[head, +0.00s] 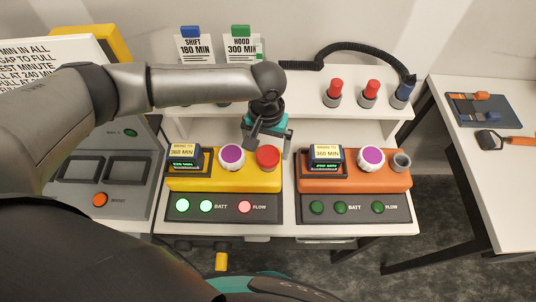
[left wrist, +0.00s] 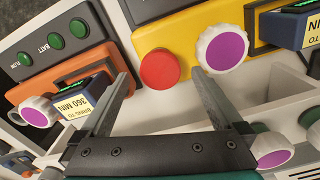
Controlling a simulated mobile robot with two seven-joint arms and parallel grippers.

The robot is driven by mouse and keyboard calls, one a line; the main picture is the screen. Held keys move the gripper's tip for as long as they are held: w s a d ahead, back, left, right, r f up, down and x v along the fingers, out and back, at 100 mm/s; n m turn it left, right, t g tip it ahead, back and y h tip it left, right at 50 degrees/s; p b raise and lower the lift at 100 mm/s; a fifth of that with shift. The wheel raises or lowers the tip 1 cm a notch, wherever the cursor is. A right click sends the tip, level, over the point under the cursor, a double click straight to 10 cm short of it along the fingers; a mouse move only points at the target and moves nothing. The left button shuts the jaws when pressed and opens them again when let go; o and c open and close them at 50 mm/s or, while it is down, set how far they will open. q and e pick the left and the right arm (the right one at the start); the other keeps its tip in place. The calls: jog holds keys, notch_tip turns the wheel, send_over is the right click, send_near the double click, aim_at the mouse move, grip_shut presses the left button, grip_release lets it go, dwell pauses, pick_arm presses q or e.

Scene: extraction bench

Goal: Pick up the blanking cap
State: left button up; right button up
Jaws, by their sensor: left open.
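A round red cap (head: 268,157) sits on the right end of the yellow unit (head: 210,185), taken here as the blanking cap. It also shows in the left wrist view (left wrist: 159,70), beyond and between my fingertips. My left gripper (head: 268,143) is open, above and just behind the cap, with nothing between its fingers. In the left wrist view its two fingers (left wrist: 160,80) stand wide apart. Two more red caps, a left one (head: 335,90) and a right one (head: 371,90), stand on the shelf. My right gripper is not in view.
A white knob with a purple face (head: 231,157) stands close left of the red cap. The orange unit (head: 350,178) is to the right, with an open grey port (head: 401,161).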

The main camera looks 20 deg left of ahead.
aim_at(268, 156)
pick_arm(q)
jog(key=shift+w+f, duration=0.2)
jog(key=shift+f, duration=1.75)
jog(key=shift+c, duration=0.2)
jog(key=c, duration=1.4)
jog(key=shift+r, duration=0.15)
